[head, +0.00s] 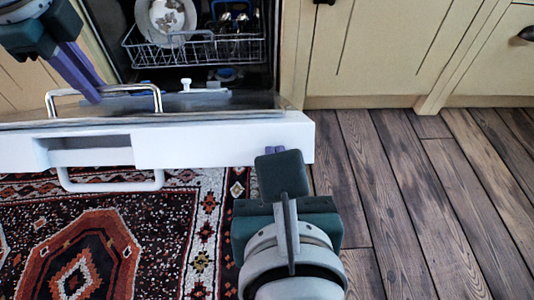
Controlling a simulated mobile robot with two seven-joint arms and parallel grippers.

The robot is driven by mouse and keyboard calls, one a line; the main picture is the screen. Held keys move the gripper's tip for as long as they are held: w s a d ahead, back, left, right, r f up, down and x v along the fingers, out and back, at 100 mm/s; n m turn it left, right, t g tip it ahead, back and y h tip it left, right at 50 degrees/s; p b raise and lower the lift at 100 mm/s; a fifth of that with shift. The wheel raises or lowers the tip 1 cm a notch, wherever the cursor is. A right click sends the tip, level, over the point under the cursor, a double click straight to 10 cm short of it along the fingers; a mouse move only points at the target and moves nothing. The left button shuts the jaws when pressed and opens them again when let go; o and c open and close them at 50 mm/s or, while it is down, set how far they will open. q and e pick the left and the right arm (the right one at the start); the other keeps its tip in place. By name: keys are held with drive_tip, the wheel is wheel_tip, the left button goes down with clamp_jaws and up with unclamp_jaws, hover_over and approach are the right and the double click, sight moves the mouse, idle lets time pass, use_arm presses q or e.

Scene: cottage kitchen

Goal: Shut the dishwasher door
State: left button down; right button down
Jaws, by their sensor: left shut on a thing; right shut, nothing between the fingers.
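The dishwasher door (220,143) is folded down and open, its white edge towards me with a recessed grip. A metal loop handle (130,88) stands above that edge at the left, and a white loop (115,187) hangs below it. My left gripper (92,97) comes down from the upper left with its purple fingers shut at the metal loop; the exact contact is hard to see. My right gripper (274,150) is shut and empty at the right end of the door's edge. Its fingertips are mostly hidden by its own body, so I cannot tell whether it touches.
Inside the dishwasher, a wire rack (195,52) holds a patterned plate (166,18) and other dishes. Cream cabinets (385,50) stand to the right. A patterned rug (165,225) lies below the door, and the wooden floor (420,210) to the right is clear.

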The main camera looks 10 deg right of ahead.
use_arm(q)
drive_tip(key=shift+w, duration=0.1)
drive_tip(key=c, duration=1)
unclamp_jaws()
drive_tip(key=shift+d, duration=0.15)
drive_tip(key=shift+o, duration=0.5)
